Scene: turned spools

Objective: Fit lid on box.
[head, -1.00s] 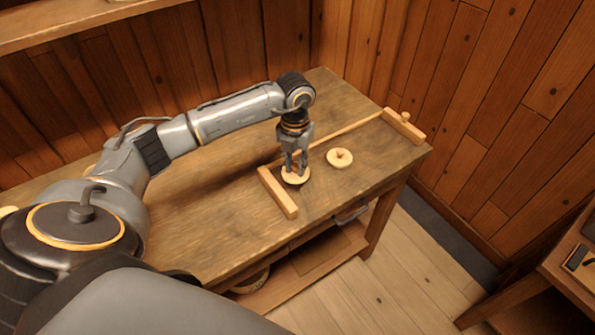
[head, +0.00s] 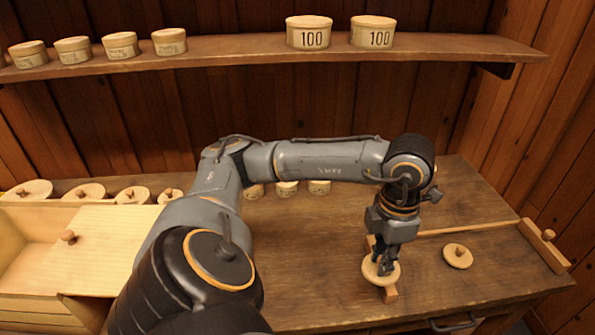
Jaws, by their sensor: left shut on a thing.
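My left gripper (head: 386,262) points down and is shut on a round pale wooden lid (head: 371,272) near the right front of the bench, seemingly by its knob. The lid overlaps a small wooden block in the picture; I cannot tell whether it touches it. A similar knobbed disc (head: 458,257) lies flat on the bench to the right. Small round boxes (head: 288,188) stand at the back of the bench, partly behind my arm. At the left is a wooden chest (head: 30,222) with a knobbed panel (head: 110,245) over part of its top. My right gripper is out of view.
Several knobbed round pieces (head: 83,193) stand behind the chest. A shelf (head: 240,52) above carries round boxes, two marked 100 (head: 309,33). The middle of the bench is clear.

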